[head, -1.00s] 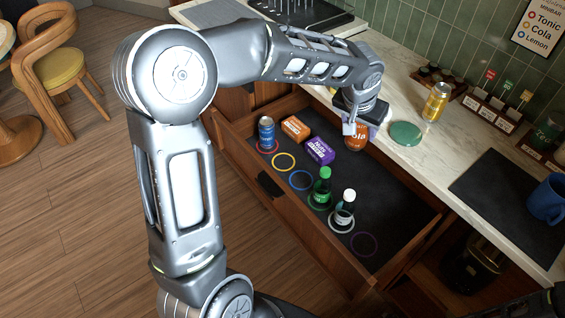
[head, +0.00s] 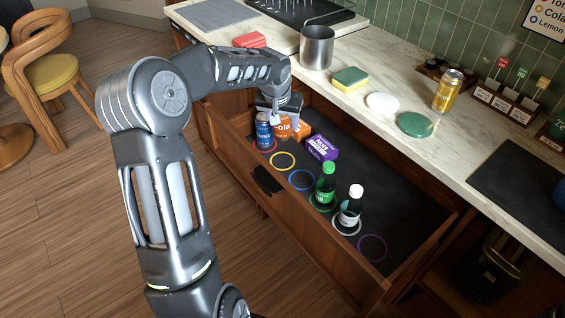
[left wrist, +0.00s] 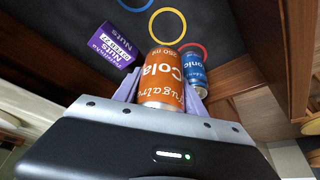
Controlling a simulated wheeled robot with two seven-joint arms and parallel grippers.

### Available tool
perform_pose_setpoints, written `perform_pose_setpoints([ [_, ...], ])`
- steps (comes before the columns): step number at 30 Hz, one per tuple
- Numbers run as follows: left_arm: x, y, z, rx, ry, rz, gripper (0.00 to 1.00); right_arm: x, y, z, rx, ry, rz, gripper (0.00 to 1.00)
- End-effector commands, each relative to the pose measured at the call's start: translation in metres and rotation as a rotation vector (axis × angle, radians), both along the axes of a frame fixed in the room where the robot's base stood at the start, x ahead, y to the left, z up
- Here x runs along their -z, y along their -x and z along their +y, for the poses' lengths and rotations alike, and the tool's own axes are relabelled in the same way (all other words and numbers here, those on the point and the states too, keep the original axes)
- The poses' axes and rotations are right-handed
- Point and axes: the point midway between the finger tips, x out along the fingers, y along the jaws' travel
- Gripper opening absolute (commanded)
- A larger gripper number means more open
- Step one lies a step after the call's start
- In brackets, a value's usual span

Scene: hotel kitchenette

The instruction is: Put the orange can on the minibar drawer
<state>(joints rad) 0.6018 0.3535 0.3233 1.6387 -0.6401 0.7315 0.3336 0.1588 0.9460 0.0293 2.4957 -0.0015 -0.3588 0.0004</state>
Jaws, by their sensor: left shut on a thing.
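The orange cola can (head: 283,128) is between the fingers of my left gripper (head: 276,110), which is shut on it. In the left wrist view the orange can (left wrist: 162,82) stands out between the two pale fingers, its label upside down. The can is over the open minibar drawer (head: 300,226), close behind the blue tonic can (head: 263,131); its height above the liner is hard to tell. The blue can stands on the red ring. The yellow ring (head: 282,153), blue ring and purple ring (head: 372,247) are empty. My right gripper is not in view.
The counter holds a metal cup (head: 316,47), sponge (head: 350,79), green disc (head: 415,124) and yellow can (head: 447,90).

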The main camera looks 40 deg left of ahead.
Motion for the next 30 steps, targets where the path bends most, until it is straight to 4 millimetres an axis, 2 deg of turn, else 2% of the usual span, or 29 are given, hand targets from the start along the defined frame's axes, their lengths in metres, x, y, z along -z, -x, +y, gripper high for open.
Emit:
perform_pose_setpoints([
  [5,0.010,0.000,0.000,0.001,-0.001,0.001,0.00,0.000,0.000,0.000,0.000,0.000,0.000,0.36],
  [14,0.059,0.000,-0.001,0.001,0.000,0.002,0.00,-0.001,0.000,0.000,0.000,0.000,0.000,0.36],
  [25,0.064,0.000,0.000,0.001,-0.001,-0.001,0.00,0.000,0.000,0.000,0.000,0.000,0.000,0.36],
  [30,0.085,0.000,-0.001,0.001,0.001,0.002,0.00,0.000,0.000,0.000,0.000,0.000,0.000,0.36],
])
